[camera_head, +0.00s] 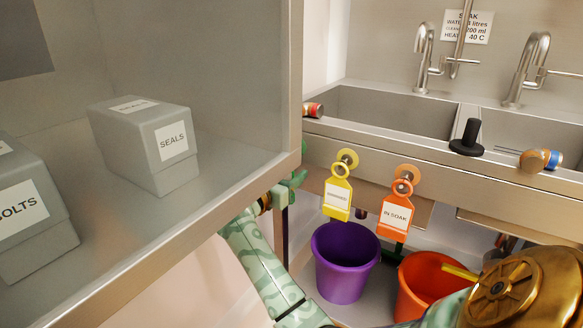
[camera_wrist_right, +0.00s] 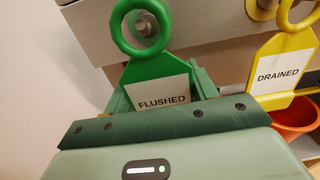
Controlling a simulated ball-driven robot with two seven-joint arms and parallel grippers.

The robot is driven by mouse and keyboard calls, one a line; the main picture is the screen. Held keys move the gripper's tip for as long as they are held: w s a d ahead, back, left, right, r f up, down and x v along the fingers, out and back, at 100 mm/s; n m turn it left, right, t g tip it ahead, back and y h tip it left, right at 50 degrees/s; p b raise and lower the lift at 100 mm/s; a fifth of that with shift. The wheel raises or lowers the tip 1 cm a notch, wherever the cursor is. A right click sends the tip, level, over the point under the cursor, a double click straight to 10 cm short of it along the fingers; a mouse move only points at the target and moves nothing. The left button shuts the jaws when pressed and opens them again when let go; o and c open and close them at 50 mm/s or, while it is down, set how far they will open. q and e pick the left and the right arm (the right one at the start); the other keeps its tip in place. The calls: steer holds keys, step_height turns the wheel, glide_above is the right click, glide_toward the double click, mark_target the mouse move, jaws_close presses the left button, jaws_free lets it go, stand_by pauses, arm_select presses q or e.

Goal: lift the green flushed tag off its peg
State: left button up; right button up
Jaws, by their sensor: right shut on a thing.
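The green flushed tag (camera_wrist_right: 158,68) shows in the right wrist view, with its white FLUSHED label facing me and its ring at the top. A metal peg (camera_wrist_right: 146,26) shows through the ring; I cannot tell whether the ring still bears on it. My right gripper (camera_wrist_right: 160,92) is shut on the tag's body, with one finger at each side. In the head view my right gripper (camera_head: 283,194) is partly hidden at the corner of the steel cabinet, and the tag is hard to make out there. My left gripper is not in view.
A yellow tag (camera_head: 337,196) and an orange tag (camera_head: 396,208) hang to the right on the sink front. Purple (camera_head: 343,270) and orange (camera_head: 420,285) buckets stand below. The steel cabinet's edge (camera_head: 215,210) runs close to my right arm.

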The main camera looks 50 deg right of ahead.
steer(key=shift+s+a+p, duration=0.15)
steer(key=shift+a+p, duration=0.05)
steer(key=shift+a, duration=1.1)
steer(key=shift+s+a+p, duration=0.1)
steer(key=shift+a+p, duration=0.05)
steer(key=shift+a, duration=1.15)
